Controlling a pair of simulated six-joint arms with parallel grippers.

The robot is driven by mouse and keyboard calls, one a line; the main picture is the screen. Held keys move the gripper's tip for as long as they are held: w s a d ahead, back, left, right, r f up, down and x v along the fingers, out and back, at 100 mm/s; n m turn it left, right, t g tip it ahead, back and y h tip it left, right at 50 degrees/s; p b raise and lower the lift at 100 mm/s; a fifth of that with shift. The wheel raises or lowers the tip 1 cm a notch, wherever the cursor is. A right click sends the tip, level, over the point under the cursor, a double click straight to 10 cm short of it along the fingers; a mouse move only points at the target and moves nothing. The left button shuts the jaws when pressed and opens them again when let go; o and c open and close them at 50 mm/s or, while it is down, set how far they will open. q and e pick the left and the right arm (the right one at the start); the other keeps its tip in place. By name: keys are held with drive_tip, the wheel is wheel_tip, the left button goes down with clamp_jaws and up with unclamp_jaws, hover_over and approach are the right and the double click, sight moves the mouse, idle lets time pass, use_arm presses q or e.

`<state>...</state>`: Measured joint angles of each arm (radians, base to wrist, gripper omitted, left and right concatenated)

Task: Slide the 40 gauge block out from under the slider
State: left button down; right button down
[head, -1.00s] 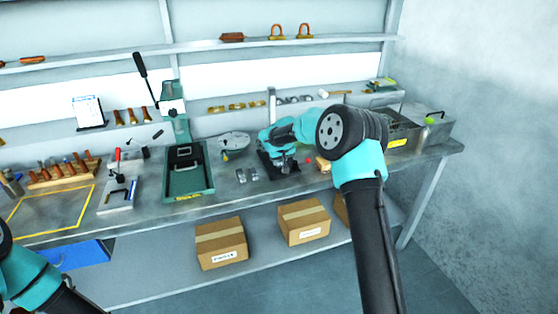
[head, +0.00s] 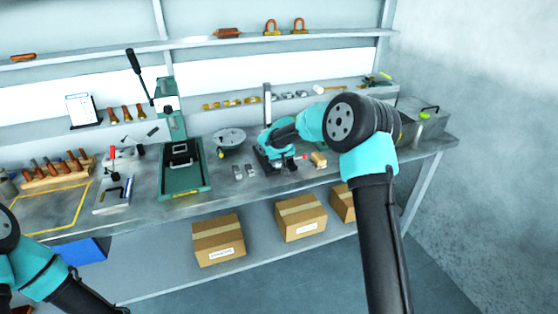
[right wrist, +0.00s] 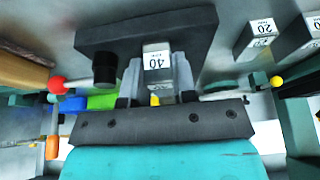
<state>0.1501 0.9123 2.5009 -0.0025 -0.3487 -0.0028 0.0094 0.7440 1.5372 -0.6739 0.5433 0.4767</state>
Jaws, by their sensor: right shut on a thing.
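In the right wrist view the 40 gauge block (right wrist: 157,62), a pale grey block with its label upside down, sits between the two fingers of my right gripper (right wrist: 158,82). The gripper is shut on it. The block lies against the dark base (right wrist: 120,32) of the gauge stand. In the head view my right gripper (head: 276,153) is low at this stand, beside its upright column (head: 267,103). The slider cannot be made out, so its gap to the block cannot be told. My left arm shows at the lower left; its gripper is out of view.
The 20 block (right wrist: 256,38) and another gauge block stand apart on the bench, left of the stand in the head view (head: 244,172). A green press (head: 183,180) stands further left. A small wooden block (head: 319,159) lies right of the stand.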

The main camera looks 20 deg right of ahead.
drive_tip(key=c, duration=0.8)
unclamp_jaws()
drive_tip(key=shift+c, duration=0.2)
drive_tip(key=shift+r, duration=0.1)
drive_tip(key=v, duration=1.7)
drive_tip(key=shift+s+a, duration=0.1)
